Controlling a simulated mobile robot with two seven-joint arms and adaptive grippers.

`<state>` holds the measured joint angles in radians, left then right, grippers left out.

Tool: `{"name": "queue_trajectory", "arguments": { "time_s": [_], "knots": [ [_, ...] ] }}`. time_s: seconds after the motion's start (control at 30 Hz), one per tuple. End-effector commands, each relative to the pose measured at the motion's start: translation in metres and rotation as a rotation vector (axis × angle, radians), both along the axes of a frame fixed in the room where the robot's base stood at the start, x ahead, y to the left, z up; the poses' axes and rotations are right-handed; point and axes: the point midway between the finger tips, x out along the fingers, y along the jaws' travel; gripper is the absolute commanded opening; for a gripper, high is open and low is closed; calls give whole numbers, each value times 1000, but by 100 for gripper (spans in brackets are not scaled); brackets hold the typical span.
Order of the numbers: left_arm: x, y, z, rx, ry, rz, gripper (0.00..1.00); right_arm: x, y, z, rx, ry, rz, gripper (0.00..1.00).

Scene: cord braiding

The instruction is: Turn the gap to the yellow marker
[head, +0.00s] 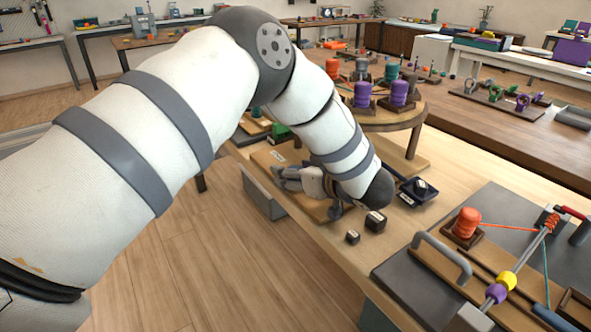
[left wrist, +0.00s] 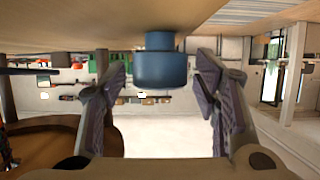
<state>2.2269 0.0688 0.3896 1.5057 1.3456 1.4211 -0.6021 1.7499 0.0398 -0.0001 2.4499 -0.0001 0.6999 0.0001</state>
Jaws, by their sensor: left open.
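The yellow marker (head: 507,280) looks like a yellow band on the slanted rod of the braiding fixture at the lower right of the head view. A purple band (head: 496,293) sits beside it. I cannot make out a gap. My left gripper (left wrist: 163,82) is open in the left wrist view, with a finger on each side of a blue cylinder (left wrist: 160,65). I cannot tell whether they touch it. In the head view, my left arm partly hides this gripper above the near table, well left of the fixture. My right gripper is not in view.
An orange spool (head: 467,223) with an orange cord stands on the fixture. Two dark blocks (head: 375,221) and a small black tray (head: 417,190) lie between it and my left gripper. A round stand (head: 415,118) with several spools rises behind. Bare table shows left of the fixture.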

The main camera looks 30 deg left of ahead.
Motion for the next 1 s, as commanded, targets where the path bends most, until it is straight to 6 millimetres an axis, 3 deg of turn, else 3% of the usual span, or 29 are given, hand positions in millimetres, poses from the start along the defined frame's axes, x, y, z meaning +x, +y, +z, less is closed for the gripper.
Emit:
{"name": "queue_trajectory", "arguments": {
  "time_s": [0.17,0.5,0.67,1.0],
  "knots": [
    [-8,-22,10,-1,0,-4,56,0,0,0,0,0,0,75],
    [-37,-92,42,1,-3,-2,56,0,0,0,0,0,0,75],
    [-42,-102,46,2,-1,0,56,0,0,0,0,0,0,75],
    [-42,-102,46,1,-1,0,56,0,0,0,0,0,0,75]
  ]
}}
